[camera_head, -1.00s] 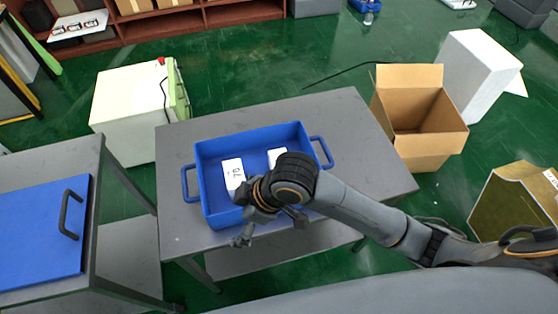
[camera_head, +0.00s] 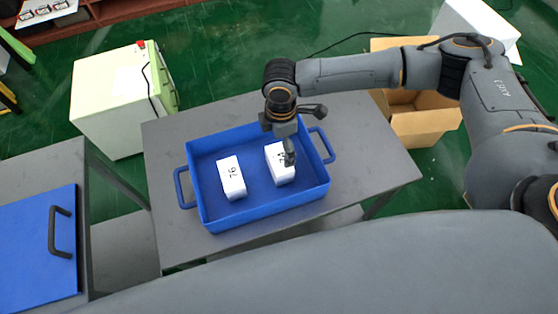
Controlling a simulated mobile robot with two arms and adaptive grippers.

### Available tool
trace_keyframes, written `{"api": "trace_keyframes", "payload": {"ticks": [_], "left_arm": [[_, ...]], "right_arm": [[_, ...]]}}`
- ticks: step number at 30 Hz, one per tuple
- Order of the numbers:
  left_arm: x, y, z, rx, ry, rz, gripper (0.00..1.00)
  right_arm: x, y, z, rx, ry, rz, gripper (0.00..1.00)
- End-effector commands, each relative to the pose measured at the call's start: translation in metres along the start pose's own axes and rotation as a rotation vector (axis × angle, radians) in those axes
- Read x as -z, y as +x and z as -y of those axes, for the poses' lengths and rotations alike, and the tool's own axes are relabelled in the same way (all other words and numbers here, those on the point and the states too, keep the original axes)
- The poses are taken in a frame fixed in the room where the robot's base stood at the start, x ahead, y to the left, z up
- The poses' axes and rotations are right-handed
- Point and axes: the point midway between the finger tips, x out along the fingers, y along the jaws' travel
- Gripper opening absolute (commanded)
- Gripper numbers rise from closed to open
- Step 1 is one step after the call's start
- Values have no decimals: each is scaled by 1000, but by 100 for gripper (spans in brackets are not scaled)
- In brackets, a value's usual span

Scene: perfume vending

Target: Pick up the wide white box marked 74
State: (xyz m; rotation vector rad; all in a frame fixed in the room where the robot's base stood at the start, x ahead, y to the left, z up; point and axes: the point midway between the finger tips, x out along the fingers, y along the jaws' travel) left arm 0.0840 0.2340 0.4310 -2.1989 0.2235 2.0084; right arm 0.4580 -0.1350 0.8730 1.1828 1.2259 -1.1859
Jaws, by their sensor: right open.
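The white box marked 74 (camera_head: 276,170) stands in the right part of the blue tray (camera_head: 203,207). Its number is partly covered by my right gripper. My right gripper (camera_head: 289,148) is open and hangs over this box from above, with a dark finger in front of its upper right side. I cannot tell whether it touches the box. A second white box (camera_head: 231,178), whose number looks like 76, stands to the left in the same tray. My left gripper is not in view.
The tray has raised walls and a handle at each end, and stands on a grey table (camera_head: 165,140). A blue panel with a dark handle (camera_head: 30,250) lies on the left table. An open cardboard box (camera_head: 425,125) stands behind my right arm.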

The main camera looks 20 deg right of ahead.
Motion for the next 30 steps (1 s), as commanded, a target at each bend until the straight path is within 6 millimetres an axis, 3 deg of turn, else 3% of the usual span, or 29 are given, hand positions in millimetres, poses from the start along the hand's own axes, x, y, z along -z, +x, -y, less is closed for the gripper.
{"api": "trace_keyframes", "payload": {"ticks": [4,13,21,30], "left_arm": [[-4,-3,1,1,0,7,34],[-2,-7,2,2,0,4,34],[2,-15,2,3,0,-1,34],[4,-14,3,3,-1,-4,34]], "right_arm": [[0,27,0,1,0,1,100],[1,51,0,-1,0,1,100],[3,90,-2,-1,0,0,100],[2,96,-2,-3,0,-1,100]]}}
